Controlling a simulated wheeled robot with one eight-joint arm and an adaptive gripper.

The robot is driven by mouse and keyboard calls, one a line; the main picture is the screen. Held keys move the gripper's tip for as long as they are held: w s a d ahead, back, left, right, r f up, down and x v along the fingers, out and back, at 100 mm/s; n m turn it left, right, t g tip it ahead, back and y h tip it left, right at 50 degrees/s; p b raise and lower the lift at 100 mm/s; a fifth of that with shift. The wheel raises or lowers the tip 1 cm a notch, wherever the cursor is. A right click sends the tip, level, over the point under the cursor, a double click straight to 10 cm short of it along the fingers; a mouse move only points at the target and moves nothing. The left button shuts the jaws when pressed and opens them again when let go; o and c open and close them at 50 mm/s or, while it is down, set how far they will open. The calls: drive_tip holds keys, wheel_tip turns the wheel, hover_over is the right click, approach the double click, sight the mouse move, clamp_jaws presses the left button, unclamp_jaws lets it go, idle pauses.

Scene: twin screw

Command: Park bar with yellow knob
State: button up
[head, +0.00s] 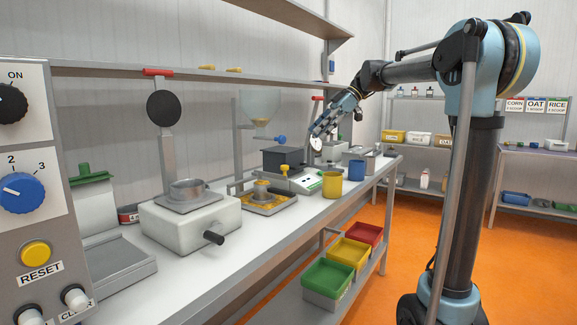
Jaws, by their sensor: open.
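A small yellow knob (284,171) stands upright near the middle of the bench, in front of the dark box; any bar under it is too small to make out.
A dark box (283,156) sits behind a pale device (304,181). Yellow (331,186) and blue (356,171) cups stand near the bench's front edge. A white machine (190,222) with a black handle is at left. Red, yellow and green bins (328,278) sit below.

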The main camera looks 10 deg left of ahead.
drive_tip(key=x, duration=1.6)
drive_tip(key=shift+a, duration=0.15)
drive_tip(key=shift+c, duration=0.2)
clamp_jaws()
